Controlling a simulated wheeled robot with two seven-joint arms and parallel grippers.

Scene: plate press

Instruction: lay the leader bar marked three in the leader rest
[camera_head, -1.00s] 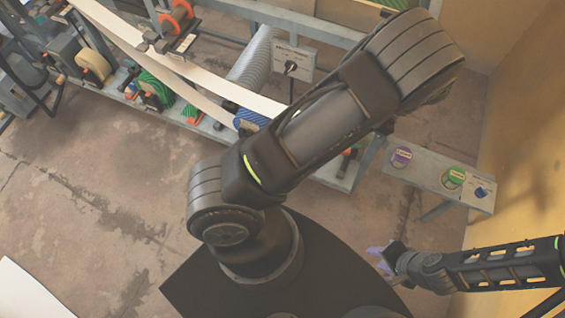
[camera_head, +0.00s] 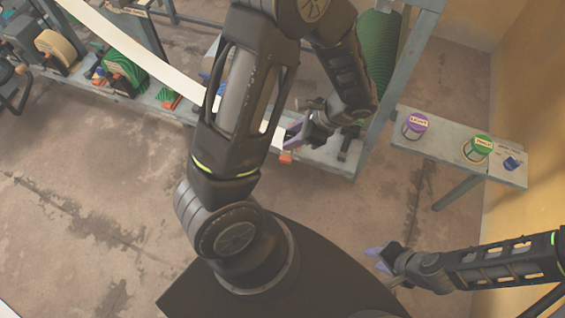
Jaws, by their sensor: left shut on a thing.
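A long white web (camera_head: 125,48) runs from the upper left, passes behind my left arm and shows again at its end beside my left gripper (camera_head: 294,135). The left gripper, with purple fingers, is shut at that end, above the lower rail of the machine frame. What it holds is mostly hidden, likely the leader bar; I can read no number on it. I cannot make out the leader rest. My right gripper (camera_head: 376,260) is open and empty at the lower right, above the floor.
A grey side bench (camera_head: 455,155) at the right holds a purple-topped can (camera_head: 415,126), a green-topped can (camera_head: 477,148) and a small blue item (camera_head: 512,163). Green and tan rolls (camera_head: 122,72) stand on the machine frame at the left. The floor in front is clear.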

